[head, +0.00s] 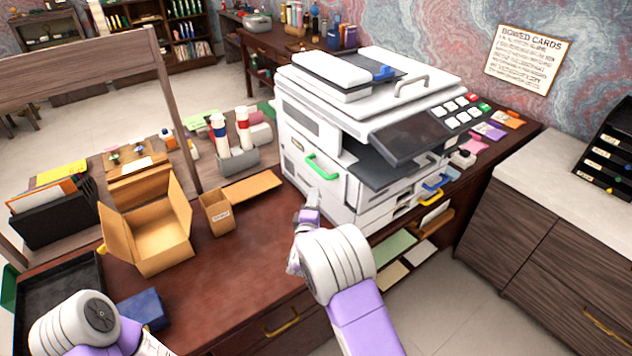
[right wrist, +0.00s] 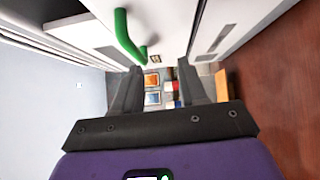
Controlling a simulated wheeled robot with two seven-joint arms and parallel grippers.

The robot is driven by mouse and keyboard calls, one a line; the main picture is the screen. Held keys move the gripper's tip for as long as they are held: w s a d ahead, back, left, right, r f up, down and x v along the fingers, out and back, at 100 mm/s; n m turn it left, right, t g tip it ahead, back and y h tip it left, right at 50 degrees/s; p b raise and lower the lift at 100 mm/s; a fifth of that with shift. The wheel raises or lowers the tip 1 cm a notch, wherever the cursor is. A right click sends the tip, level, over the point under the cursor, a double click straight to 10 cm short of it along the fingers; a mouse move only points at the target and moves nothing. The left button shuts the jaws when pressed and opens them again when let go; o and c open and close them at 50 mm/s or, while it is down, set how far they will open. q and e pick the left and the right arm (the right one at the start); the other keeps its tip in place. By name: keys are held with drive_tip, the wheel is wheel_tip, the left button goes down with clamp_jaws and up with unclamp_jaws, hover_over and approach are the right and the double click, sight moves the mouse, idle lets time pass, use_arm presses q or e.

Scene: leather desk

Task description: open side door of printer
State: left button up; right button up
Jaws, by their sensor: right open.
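A white printer (head: 408,100) stands on the red-brown desk. Its side door (head: 300,166), with a green handle (head: 322,168), faces the near left and looks shut. My right gripper (head: 312,196) is just below the handle in the head view, close to the printer's side. In the right wrist view the gripper (right wrist: 160,72) is open with nothing between its fingers. The green handle (right wrist: 124,36) shows above the left finger there, apart from the jaws. My left arm shows at the lower left of the head view; its fingers do not show.
A small cardboard box (head: 216,212) and a larger open box (head: 150,232) stand left of my right arm. A blue box (head: 142,308) and a black tray (head: 62,290) lie at the near left. The desk (head: 245,255) between the boxes and my right arm is clear.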

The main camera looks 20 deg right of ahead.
drive_tip(key=w+d+r+h, duration=0.1)
drive_tip(key=w+d+r, duration=0.1)
drive_tip(key=w+r, duration=0.2)
drive_tip(key=shift+w+d+n+t+b, duration=0.3)
drive_tip(key=shift+w+n+t+b, duration=0.15)
drive_tip(key=shift+w, duration=1.25)
drive_tip(key=shift+c, duration=0.3)
clamp_jaws()
